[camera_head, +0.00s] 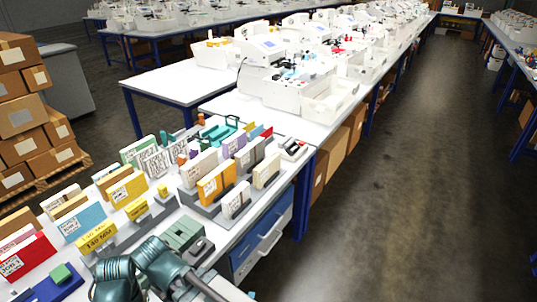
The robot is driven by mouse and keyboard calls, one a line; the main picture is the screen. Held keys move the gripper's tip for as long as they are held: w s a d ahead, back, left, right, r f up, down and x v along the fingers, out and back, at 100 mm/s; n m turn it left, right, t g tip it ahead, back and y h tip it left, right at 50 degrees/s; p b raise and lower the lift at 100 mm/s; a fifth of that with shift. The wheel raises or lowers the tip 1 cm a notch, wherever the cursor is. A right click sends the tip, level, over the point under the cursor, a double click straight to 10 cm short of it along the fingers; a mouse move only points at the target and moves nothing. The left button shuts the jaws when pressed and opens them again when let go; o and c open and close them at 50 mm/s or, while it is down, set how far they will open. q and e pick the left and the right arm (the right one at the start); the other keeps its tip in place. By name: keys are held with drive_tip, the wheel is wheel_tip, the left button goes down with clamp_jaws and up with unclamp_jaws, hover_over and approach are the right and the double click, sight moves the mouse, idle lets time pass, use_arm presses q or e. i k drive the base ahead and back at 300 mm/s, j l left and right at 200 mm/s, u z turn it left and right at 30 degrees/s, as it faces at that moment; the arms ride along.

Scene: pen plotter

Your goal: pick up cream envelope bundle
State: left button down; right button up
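A cream envelope bundle (267,170) stands upright in a grey holder near the right edge of the white table, behind a small white labelled bundle (236,200). Another cream-coloured bundle (61,197) stands at the left of the table. I cannot tell from this view which is the one named. Teal ribbed and dark grey parts at the bottom of the view look like my arm links. I see no gripper fingertips, and nothing visibly touches either cream bundle.
An orange-yellow bundle (215,182), a blue bundle (83,221), a red bundle (27,257) and a yellow bundle (97,236) crowd the table. A teal rack (222,133) stands behind. White plotters (262,52) line the far tables. The floor (400,190) at right is clear.

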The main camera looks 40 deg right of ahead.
sight(262, 173)
drive_tip(key=i+l, duration=0.15)
drive_tip(key=l, duration=0.2)
drive_tip(key=i+l, duration=0.1)
drive_tip(key=l, duration=0.3)
drive_tip(key=i+l, duration=0.15)
drive_tip(key=l, duration=0.2)
drive_tip(key=i+l, duration=0.1)
drive_tip(key=l, duration=0.3)
drive_tip(key=i+l, duration=0.15)
drive_tip(key=l, duration=0.2)
drive_tip(key=i+l, duration=0.1)
drive_tip(key=l, duration=0.25)
